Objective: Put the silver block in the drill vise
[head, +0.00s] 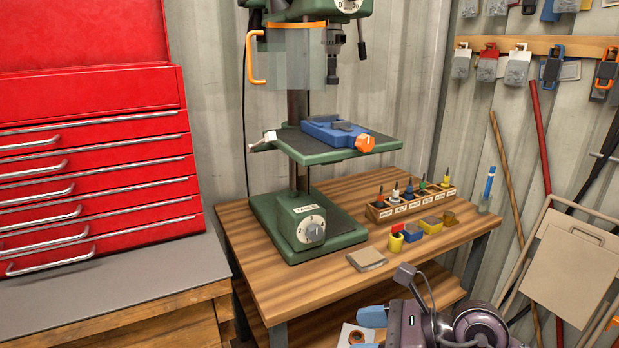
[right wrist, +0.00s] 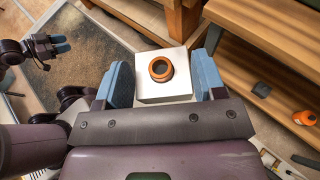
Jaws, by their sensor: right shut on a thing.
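The silver block (right wrist: 148,88) is a pale square block with a copper-coloured ring on its top. My right gripper (right wrist: 166,82) is shut on it, with a blue finger at each side. In the head view the right gripper (head: 365,326) is low at the front, below the bench top, and only part of the block (head: 346,333) shows at the bottom edge. The blue drill vise (head: 330,130) with an orange knob (head: 365,143) sits on the drill press table (head: 378,146), above and apart from my gripper. My left gripper (right wrist: 62,43) shows small in the right wrist view.
The green drill press (head: 308,222) stands on the wooden bench (head: 285,284). A grey square plate (head: 367,259) lies near its front edge. Several coloured blocks and a bit rack (head: 410,205) stand to the right. A red tool chest (head: 90,110) is at left.

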